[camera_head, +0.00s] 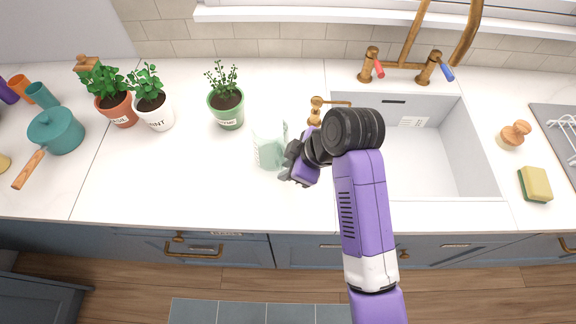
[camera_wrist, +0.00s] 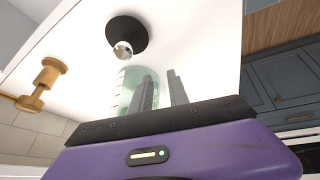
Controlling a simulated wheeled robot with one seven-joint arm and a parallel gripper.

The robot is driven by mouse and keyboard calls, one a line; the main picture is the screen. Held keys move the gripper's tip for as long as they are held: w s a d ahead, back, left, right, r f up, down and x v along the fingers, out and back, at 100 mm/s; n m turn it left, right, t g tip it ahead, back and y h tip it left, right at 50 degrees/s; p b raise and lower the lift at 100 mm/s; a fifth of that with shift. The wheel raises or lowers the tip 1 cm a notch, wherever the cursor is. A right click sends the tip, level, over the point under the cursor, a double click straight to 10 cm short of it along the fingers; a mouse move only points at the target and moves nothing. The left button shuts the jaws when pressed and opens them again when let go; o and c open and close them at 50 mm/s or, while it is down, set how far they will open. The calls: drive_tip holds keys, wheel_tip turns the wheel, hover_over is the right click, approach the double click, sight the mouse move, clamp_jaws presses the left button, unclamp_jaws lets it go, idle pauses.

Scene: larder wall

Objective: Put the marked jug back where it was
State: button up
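The jug (camera_head: 268,146) is a pale, see-through green vessel. It stands upright on the white counter, left of the sink and in front of the green plant pot. My gripper (camera_head: 288,164) is at the jug's right side, low over the counter. In the wrist view my gripper (camera_wrist: 163,90) shows two grey fingers with a gap between them. The jug (camera_wrist: 126,88) shows behind and left of the fingers, partly hidden by one. I see nothing clearly held between them; whether they touch the jug is unclear.
The green pot (camera_head: 227,108), white pot (camera_head: 156,113) and terracotta pot (camera_head: 118,110) hold herbs. A teal pan (camera_head: 57,132) stands far left. The front-left counter is clear.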

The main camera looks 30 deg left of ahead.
drive_tip(key=shift+o, duration=0.6)
drive_tip(key=shift+r, duration=0.15)
drive_tip(key=b+v, duration=0.1)
drive_tip(key=v, duration=1.1)
